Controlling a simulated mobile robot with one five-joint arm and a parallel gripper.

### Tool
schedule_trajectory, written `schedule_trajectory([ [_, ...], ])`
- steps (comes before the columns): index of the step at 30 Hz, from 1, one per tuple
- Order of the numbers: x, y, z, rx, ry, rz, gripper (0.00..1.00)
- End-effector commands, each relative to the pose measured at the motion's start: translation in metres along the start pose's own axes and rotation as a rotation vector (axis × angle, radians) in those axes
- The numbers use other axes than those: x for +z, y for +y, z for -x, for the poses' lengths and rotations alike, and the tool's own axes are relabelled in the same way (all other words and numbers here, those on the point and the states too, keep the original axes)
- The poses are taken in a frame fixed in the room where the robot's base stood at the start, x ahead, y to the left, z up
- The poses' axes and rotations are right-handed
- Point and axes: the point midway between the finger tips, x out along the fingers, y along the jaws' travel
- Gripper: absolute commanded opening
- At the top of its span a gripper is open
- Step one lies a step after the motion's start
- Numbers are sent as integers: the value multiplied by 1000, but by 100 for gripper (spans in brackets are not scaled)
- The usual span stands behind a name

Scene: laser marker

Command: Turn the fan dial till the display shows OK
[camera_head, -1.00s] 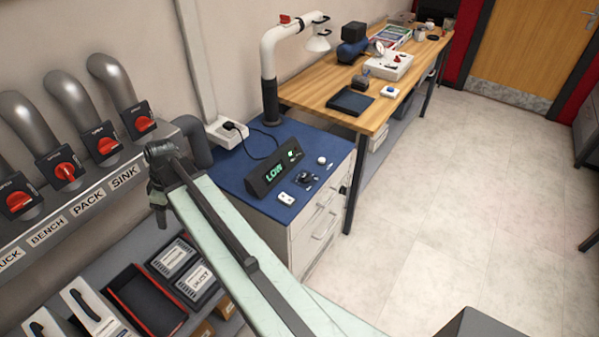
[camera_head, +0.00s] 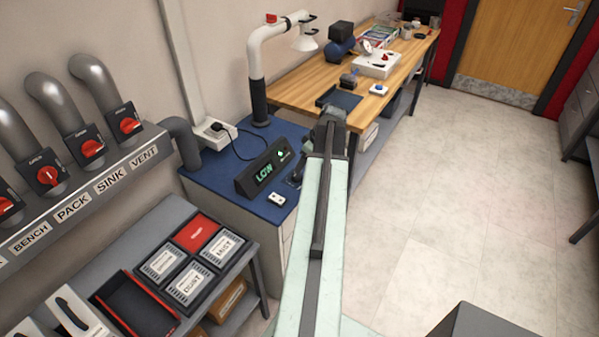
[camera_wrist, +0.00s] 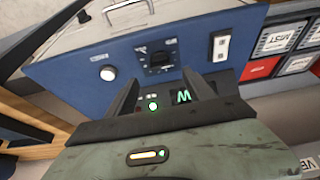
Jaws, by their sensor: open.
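The black fan dial (camera_wrist: 158,60) sits on the blue cabinet top (camera_wrist: 70,75), in front of my gripper (camera_wrist: 160,78) in the wrist view. My gripper's two dark fingers are apart, with nothing between them; I cannot tell whether they touch the dial. The black display box (camera_head: 265,168) shows green "LOW" in the head view. In the wrist view the display (camera_wrist: 183,97) is upside down and partly hidden by my gripper; a green light (camera_wrist: 152,105) glows beside its lettering. In the head view my arm hides part of the dial area.
A wooden bench (camera_head: 300,85) stands beyond, and a shelf with trays (camera_head: 140,305) at left.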

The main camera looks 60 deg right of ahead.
Motion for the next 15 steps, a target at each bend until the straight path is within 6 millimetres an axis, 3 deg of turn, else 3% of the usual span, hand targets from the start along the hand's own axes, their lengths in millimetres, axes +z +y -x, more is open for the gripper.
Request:
schedule_trajectory([
  [9, 2, 0, -61, 0, 0, 2, 62],
  [15, 0, 0, -74, 0, 0, 2, 62],
])
